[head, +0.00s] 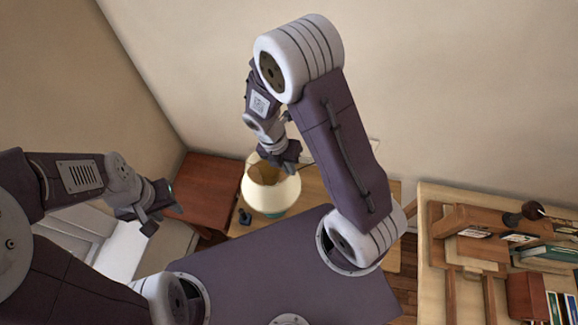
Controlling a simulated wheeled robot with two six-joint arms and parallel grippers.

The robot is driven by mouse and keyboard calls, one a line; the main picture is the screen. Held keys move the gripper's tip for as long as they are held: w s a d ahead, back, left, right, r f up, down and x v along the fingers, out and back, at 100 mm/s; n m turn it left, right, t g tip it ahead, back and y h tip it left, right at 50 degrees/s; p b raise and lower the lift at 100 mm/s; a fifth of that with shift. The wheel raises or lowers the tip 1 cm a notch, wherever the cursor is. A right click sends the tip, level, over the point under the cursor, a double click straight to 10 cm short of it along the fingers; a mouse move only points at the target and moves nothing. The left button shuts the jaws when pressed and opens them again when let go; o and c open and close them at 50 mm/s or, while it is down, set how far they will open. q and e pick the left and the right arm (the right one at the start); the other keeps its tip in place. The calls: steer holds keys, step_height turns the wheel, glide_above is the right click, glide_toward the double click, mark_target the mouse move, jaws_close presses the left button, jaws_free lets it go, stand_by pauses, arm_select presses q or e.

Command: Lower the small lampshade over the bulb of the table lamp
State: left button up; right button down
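The cream lampshade (271,194) is near the middle of the head view, with its open top showing a brownish inside. A green lamp base (279,214) shows just below its lower edge, on a wooden table. The bulb is not visible. My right gripper (287,163) points down at the shade's upper rim and overlaps it in the picture. Its fingertips are dark and partly hidden, so its grip on the rim is unclear. My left gripper (164,217) is at the left with its fingers apart and nothing between them, away from the lamp.
The light wooden table (311,192) stands by the wall, with a small dark object (244,217) left of the lamp. A reddish-brown cabinet (207,186) is left of it. At the right, a pale wooden desk (436,218) bears wooden racks and books (550,254).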

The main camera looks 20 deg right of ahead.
steer(key=shift+a+b+x, duration=0.15)
steer(key=shift+b+x, duration=0.25)
steer(key=shift+x, duration=0.3)
steer(key=shift+a+b+x, duration=0.15)
steer(key=shift+b+x, duration=0.25)
steer(key=shift+x, duration=0.3)
steer(key=shift+w, duration=0.15)
steer(key=c, duration=1.5)
jaws_free()
steer(key=shift+c, duration=0.2)
steer(key=v, duration=0.9)
steer(key=shift+b, duration=0.4)
